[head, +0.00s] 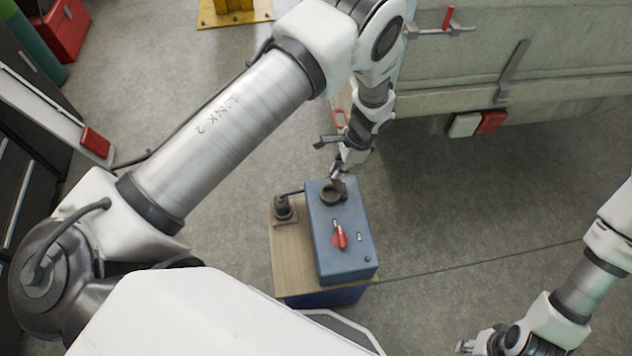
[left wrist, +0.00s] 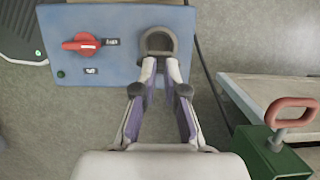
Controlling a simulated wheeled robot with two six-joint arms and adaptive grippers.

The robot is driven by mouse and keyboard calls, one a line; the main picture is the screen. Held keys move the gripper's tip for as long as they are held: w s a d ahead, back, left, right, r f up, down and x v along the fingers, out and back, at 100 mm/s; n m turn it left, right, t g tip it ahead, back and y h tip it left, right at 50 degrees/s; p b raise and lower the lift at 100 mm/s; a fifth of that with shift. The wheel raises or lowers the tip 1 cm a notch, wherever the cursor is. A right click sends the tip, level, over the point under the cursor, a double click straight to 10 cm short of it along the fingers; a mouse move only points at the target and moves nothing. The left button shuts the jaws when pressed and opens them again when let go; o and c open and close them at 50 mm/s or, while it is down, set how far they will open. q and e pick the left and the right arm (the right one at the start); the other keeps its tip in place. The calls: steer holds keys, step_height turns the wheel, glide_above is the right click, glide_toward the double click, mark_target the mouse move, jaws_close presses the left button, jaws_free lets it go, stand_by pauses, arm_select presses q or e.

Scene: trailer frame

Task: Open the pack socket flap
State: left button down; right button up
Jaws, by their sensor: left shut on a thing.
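The blue pack (head: 350,255) stands on a wood-topped stand and carries a red rotary switch (head: 339,237). Its dark round socket with the flap (head: 328,196) is at the far end of the top face. In the left wrist view the socket (left wrist: 158,35) shows as a dark ring just beyond my fingertips. My left gripper (head: 337,178) reaches down to the socket's far edge, and its fingers (left wrist: 161,68) are shut on the flap's edge. The fingertips partly hide the flap, and its angle is unclear. My right gripper (head: 468,347) is at the bottom edge, partly cut off.
A dark plug (head: 284,207) with a cable sits on the wooden top (head: 290,262) left of the pack. The grey trailer (head: 530,60) fills the upper right. A red ring handle (left wrist: 290,111) on a green block is at the right in the wrist view. Floor right of the pack is clear.

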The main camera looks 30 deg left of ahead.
stand_by(0.3)
arm_select(q)
steer(key=shift+w+d+r, duration=0.25)
steer(key=shift+w+d, duration=0.15)
steer(key=shift+d, duration=0.15)
steer(key=shift+w+d+r, duration=0.25)
steer(key=shift+w+d, duration=0.1)
steer(key=shift+d, duration=0.15)
steer(key=c, duration=1.4)
jaws_free()
step_height(320, 180, up, 5)
steer(key=p, duration=0.4)
steer(key=shift+s+f, duration=0.1)
